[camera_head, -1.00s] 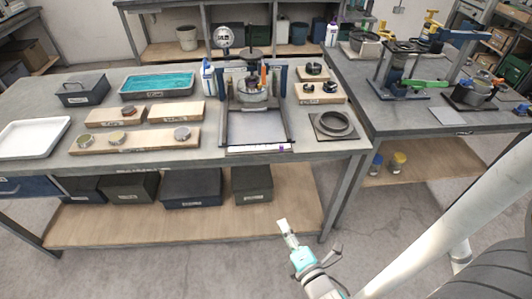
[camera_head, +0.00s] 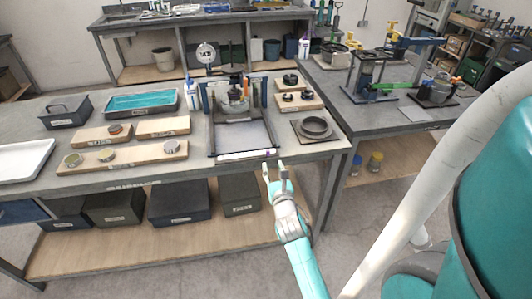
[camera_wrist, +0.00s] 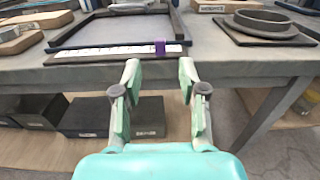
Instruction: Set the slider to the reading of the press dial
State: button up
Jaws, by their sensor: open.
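The press (camera_head: 234,104) stands at the back of a dark frame on the workbench. Its round white dial (camera_head: 206,53) is up at the press's left; the needle is too small to read. The slider is a purple block (camera_wrist: 160,47) on a white marked scale strip (camera_wrist: 100,51) along the frame's front edge. It sits right of the strip's middle in the wrist view. In the head view the strip (camera_head: 240,155) is at the bench's front edge. My gripper (camera_head: 276,168) is open and empty, just in front of the bench edge, apart from the slider.
A round black ring on a plate (camera_head: 314,127) lies right of the frame. Wooden boards with round weights (camera_head: 122,155), a teal-filled tray (camera_head: 140,102) and a white tray (camera_head: 22,160) lie left. Dark boxes (camera_head: 178,202) fill the shelf below. The floor in front is clear.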

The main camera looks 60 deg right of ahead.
aim_at(268, 153)
jog(key=x, duration=0.9)
jog(key=shift+s+a, duration=0.1)
grip_shut()
